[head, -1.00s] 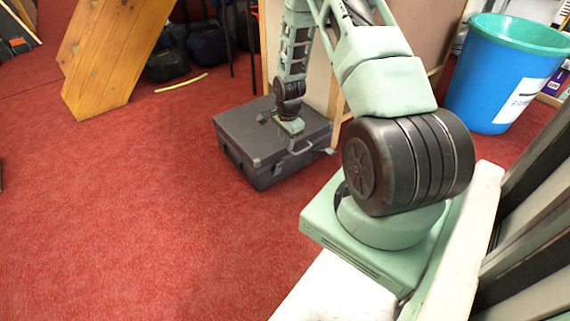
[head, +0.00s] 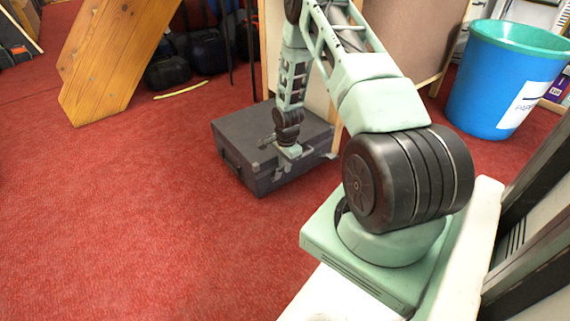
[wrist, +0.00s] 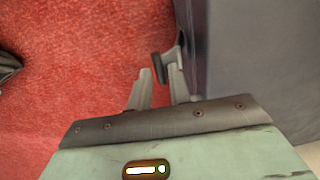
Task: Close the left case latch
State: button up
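The dark grey case (head: 240,130) lies flat on the red carpet in the head view. In the head view my gripper (head: 287,160) is at the case's front edge and hides part of that face. Contact with the latch is unclear.
A wooden panel (head: 110,60) stands at the back left, with dark bags (head: 167,71) behind it. A blue bin (head: 498,90) stands at the right. A board on a pale frame is close behind the case. The carpet left and in front is clear.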

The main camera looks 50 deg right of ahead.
grip_shut()
jog(key=shift+w+d+r+g+p, duration=0.15)
jog(key=shift+w+g+p, duration=0.1)
jog(key=shift+w+p, duration=0.3)
jog(key=shift+w+d+r+g+p, duration=0.2)
jog(key=shift+w+g+p, duration=0.15)
jog(key=shift+w, duration=0.25)
jog(key=shift+w+d+r+g+p, duration=0.2)
jog(key=shift+w+p, duration=0.25)
jog(key=shift+w, duration=0.15)
jog(key=shift+o, duration=2.1)
grip_release()
jog(key=shift+w, duration=0.1)
